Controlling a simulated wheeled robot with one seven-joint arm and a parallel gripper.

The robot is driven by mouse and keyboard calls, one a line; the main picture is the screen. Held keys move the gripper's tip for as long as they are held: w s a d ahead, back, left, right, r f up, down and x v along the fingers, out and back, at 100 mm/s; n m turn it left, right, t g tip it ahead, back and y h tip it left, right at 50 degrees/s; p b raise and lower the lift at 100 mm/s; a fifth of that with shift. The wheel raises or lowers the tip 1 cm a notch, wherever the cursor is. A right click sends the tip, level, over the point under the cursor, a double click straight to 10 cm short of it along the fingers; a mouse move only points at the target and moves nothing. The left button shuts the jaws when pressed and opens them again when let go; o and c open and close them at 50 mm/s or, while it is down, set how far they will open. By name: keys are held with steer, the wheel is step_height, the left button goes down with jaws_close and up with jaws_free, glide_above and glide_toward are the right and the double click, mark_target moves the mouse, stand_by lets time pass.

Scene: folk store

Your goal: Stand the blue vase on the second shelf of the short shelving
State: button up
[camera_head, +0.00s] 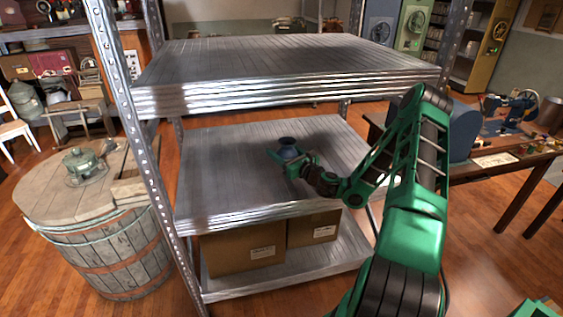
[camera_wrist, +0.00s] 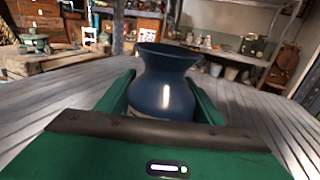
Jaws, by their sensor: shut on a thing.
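The blue vase (camera_head: 288,147) is small and dark blue with a flared rim. In the wrist view the vase (camera_wrist: 163,85) stands upright between the two green fingers of my gripper (camera_wrist: 165,98), which is shut on it. In the head view my gripper (camera_head: 284,158) is over the middle shelf (camera_head: 215,165) of the metal shelving, between the upper and lower boards. The vase's base is hidden by the gripper, so I cannot tell whether it touches the shelf.
The bottom shelf (camera_head: 300,272) holds cardboard boxes (camera_head: 243,248). A metal post (camera_head: 135,130) stands at the front left. A wooden barrel (camera_head: 95,230) is left, and a table (camera_head: 505,165) right. The middle shelf around the vase is clear.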

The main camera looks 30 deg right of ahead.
steer(key=shift+w+d+f, duration=0.1)
steer(key=shift+d+f, duration=0.2)
steer(key=shift+d, duration=0.25)
steer(key=shift+f, duration=2)
steer(key=shift+a+f, duration=0.1)
steer(key=o, duration=1.3)
steer(key=s, duration=0.3)
steer(key=s+d, duration=0.1)
steer(key=s, duration=0.7)
steer(key=shift+s+d, duration=0.15)
steer(key=shift+d, duration=0.05)
steer(key=shift+s, duration=0.35)
